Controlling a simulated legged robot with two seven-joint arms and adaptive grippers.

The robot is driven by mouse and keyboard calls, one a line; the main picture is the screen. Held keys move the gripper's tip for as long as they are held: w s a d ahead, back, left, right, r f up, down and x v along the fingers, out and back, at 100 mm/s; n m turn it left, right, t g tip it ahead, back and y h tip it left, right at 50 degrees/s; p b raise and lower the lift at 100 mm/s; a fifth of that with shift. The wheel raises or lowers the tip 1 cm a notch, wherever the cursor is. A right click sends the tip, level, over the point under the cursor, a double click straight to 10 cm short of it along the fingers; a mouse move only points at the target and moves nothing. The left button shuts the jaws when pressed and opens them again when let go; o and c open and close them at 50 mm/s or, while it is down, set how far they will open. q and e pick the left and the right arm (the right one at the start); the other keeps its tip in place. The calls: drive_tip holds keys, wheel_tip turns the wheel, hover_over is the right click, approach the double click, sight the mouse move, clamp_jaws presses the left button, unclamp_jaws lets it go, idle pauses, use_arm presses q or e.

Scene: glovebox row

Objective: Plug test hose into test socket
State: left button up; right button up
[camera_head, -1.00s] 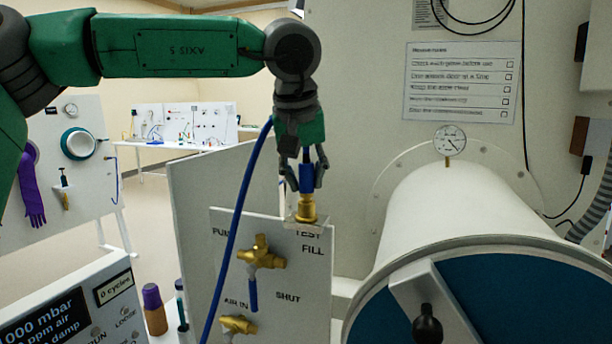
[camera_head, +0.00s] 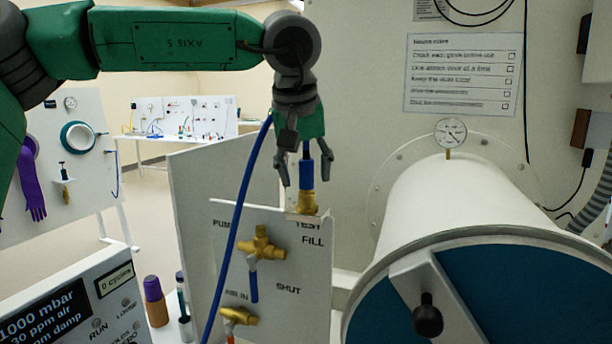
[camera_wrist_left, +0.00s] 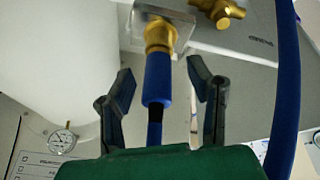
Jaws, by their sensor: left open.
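The blue test hose end (camera_head: 306,174) stands upright in the brass test socket (camera_head: 307,202) at the top of the white valve panel (camera_head: 296,260), by the label TEST. In the left wrist view the hose's blue sleeve (camera_wrist_left: 157,80) meets the brass socket (camera_wrist_left: 160,36) with no gap that I can see. My left gripper (camera_head: 304,182) is above the socket, pointing down, with its fingers open on either side of the hose end. In the left wrist view both fingers (camera_wrist_left: 164,92) stand clear of the sleeve. My right gripper is not in view.
A brass valve (camera_head: 261,247) with a blue handle sits lower on the panel, above another brass fitting (camera_head: 238,316). A blue hose (camera_head: 237,225) hangs in front of the panel. A large white cylinder (camera_head: 440,205) stands close on the right. A readout box (camera_head: 75,305) is lower left.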

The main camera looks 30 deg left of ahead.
use_arm(q)
drive_tip(key=v, duration=1.1)
